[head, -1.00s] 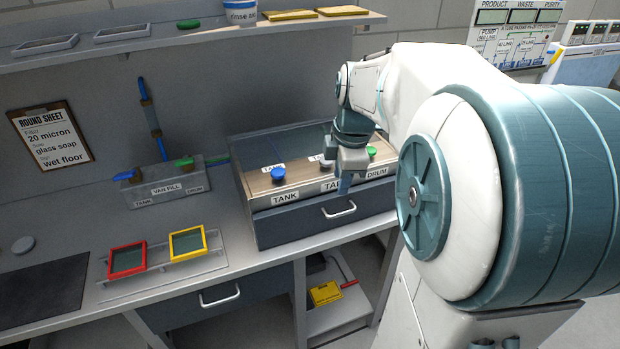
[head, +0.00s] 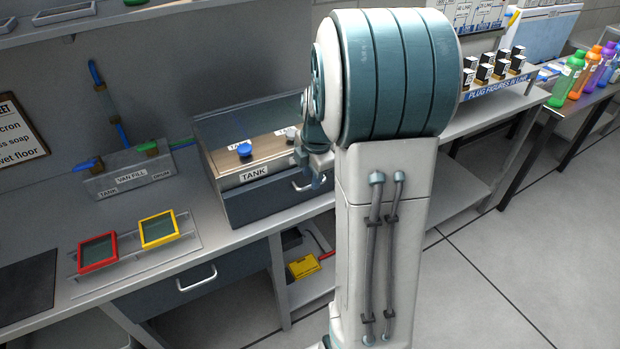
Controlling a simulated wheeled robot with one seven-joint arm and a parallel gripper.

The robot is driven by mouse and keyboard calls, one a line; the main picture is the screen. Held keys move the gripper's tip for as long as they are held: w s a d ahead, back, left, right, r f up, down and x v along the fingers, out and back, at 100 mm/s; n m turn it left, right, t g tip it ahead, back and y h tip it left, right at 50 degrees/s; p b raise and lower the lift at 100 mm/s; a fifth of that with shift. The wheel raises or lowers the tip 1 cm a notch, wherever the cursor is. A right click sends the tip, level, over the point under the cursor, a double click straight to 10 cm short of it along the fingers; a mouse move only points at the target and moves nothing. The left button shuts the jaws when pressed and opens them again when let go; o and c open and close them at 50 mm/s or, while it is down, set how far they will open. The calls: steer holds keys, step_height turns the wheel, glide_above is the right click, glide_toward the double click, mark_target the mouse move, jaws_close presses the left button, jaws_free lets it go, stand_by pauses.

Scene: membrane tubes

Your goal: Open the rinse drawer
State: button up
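The bench-top box has a dark drawer front (head: 262,201) with a silver handle (head: 305,184) near its right visible part. That drawer looks shut. My gripper (head: 318,182) is at the front of the box, close to this handle. Its fingers are small and partly hidden by my arm, so I cannot tell whether they touch the handle or are open. A second dark drawer (head: 235,268) with a silver handle (head: 197,279) is under the counter and looks shut. I read no rinse label on either drawer.
A blue knob (head: 244,150) and a TANK label (head: 254,173) are on the box. Red (head: 97,253) and yellow (head: 158,229) framed pieces lie on a rack to the left. A yellow item (head: 303,266) is under the counter. Floor at right is clear.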

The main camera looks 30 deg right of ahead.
steer(key=shift+w+f, duration=0.25)
steer(key=shift+f, duration=0.9)
jaws_close()
